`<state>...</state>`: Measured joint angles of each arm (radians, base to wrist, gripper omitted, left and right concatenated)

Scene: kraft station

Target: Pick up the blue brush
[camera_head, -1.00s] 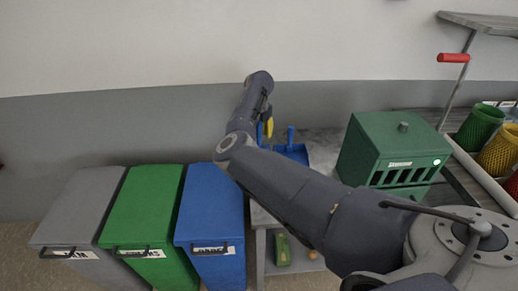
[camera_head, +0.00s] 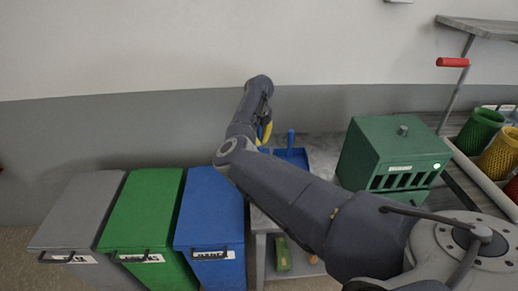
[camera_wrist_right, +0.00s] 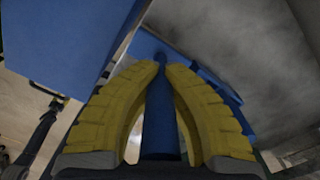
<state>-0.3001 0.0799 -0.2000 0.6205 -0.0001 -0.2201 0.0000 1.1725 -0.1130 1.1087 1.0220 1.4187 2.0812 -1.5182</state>
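My right gripper (camera_head: 264,133) is near the wall, at the left end of the grey bench, mostly hidden behind my own arm. In the right wrist view its yellow fingers (camera_wrist_right: 162,68) close in on both sides of a blue handle, and their tips appear to touch it. This handle looks like the blue brush (camera_wrist_right: 160,125). The brush head is not clear. A blue dustpan (camera_head: 293,157) with an upright handle lies on the bench just right of the gripper. My left gripper is not in view.
Grey (camera_head: 75,215), green (camera_head: 140,215) and blue (camera_head: 210,215) bins stand left of the bench (camera_head: 325,150). A green box (camera_head: 390,150) stands right of the dustpan. Green (camera_head: 480,130) and yellow (camera_head: 500,155) baskets are at far right. A green item (camera_head: 282,255) lies on the lower shelf.

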